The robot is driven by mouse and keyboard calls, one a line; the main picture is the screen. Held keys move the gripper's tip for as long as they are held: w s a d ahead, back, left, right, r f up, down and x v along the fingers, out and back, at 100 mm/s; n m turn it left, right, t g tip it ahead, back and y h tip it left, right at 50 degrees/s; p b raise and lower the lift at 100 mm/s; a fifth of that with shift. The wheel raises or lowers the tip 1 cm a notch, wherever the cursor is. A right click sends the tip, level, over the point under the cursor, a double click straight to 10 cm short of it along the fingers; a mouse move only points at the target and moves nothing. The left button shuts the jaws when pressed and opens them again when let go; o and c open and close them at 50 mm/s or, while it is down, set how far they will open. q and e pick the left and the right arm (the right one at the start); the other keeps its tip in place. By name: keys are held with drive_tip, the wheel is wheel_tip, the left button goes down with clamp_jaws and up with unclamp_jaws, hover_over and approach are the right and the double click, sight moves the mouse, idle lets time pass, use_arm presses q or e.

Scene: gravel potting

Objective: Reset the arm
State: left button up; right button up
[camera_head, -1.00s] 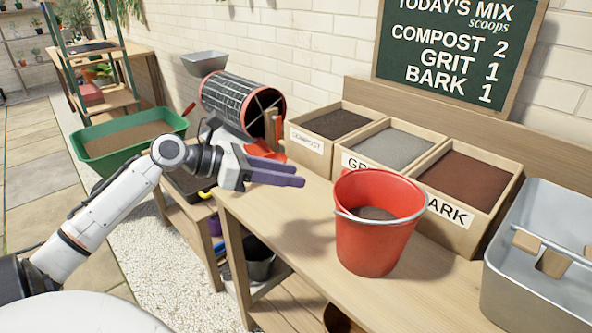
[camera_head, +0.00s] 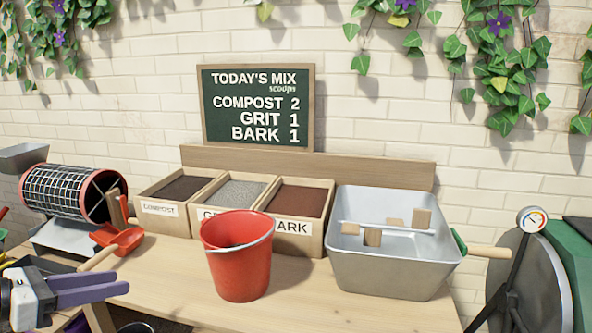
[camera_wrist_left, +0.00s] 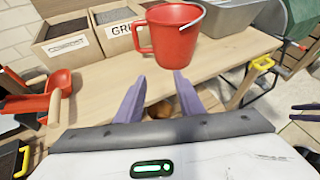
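My left gripper (camera_head: 122,288) is at the lower left of the head view, in front of the bench's left part. In the left wrist view its two purple fingers (camera_wrist_left: 158,98) are apart with nothing between them. It is open and touches nothing that I can see. At the right edge of the left wrist view, two dark bars look like the fingers of my right gripper (camera_wrist_left: 305,112); they are cut off and too small to judge.
A red bucket (camera_head: 238,262) stands on the wooden bench (camera_head: 330,312). Behind it are bins of compost (camera_head: 182,188), grit (camera_head: 236,192) and bark (camera_head: 298,198). A grey metal tub (camera_head: 395,268) stands right. A red scoop (camera_head: 122,240) and mesh drum (camera_head: 68,192) are left.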

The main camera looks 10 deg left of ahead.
use_arm(q)
drive_tip(key=s+d+f+m+g+y, duration=0.1)
drive_tip(key=s+d+f+m, duration=0.3)
drive_tip(key=f, duration=0.5)
drive_tip(key=s+d+f+m+g+y, duration=0.1)
drive_tip(key=s+d+f+m, duration=0.1)
drive_tip(key=f+m, duration=0.55)
drive_tip(key=s+d+f+m+g+y, duration=0.1)
drive_tip(key=s+d+f+m+y, duration=0.2)
drive_tip(key=f, duration=0.8)
drive_tip(key=s+d+f+m, duration=0.3)
drive_tip(key=s+d+m, duration=0.1)
drive_tip(key=d+m, duration=0.4)
drive_tip(key=s+d+f+m+h, duration=0.1)
drive_tip(key=s+d+f+m, duration=0.2)
drive_tip(key=s+d+m, duration=0.2)
drive_tip(key=d+m, duration=0.3)
drive_tip(key=m, duration=0.1)
drive_tip(key=shift+s+d+f+m, duration=0.15)
drive_tip(key=shift+s+d+m, duration=0.05)
drive_tip(key=shift+m, duration=0.15)
use_arm(e)
drive_tip(key=shift+w+r, duration=0.15)
drive_tip(key=shift+w, duration=0.4)
